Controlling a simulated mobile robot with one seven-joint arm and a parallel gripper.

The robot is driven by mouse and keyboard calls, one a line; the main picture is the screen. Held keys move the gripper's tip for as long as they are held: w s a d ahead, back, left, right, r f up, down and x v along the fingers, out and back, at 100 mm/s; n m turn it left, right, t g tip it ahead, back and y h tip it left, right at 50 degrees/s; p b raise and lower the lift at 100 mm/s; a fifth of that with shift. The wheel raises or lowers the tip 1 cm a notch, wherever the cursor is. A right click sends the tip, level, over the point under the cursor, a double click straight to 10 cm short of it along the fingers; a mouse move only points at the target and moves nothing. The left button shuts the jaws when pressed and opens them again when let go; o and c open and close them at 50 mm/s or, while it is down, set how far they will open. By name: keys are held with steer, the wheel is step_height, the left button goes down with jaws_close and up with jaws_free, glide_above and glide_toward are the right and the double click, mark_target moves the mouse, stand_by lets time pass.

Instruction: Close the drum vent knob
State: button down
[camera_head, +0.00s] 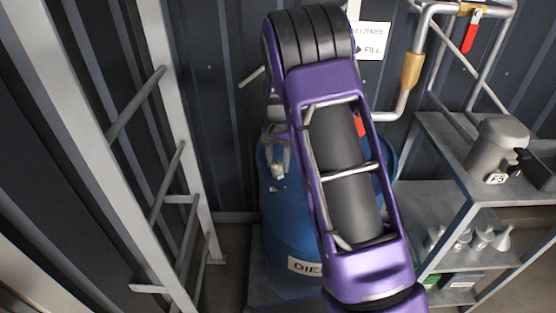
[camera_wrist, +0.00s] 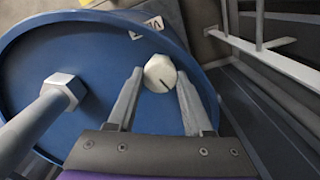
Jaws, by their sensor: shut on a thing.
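The drum vent knob (camera_wrist: 159,73) is a pale, faceted cap with a dark line on its face, on the top of the blue drum (camera_wrist: 30,60). My gripper (camera_wrist: 159,80) has one finger on each side of the knob in the wrist view and is shut on it. In the head view the blue drum (camera_head: 290,225) stands behind my purple arm, with part of a label showing.
A grey pipe with a hex fitting (camera_wrist: 64,86) rises from the drum top, left of my gripper. A ladder (camera_head: 150,150) stands left of the drum. A metal shelf (camera_head: 450,200) with a grey can (camera_head: 495,147) and funnels is at right. Pipes with a red-handled valve (camera_head: 472,32) run above.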

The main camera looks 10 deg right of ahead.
mark_target(278, 165)
steer(key=shift+m+p, duration=0.4)
steer(key=shift+m, duration=1.5)
steer(key=shift+c, duration=1.5)
jaws_free()
steer(key=shift+r, duration=0.15)
step_height(278, 165, up, 17)
steer(key=shift+p, duration=0.35)
steer(key=shift+r, duration=0.1)
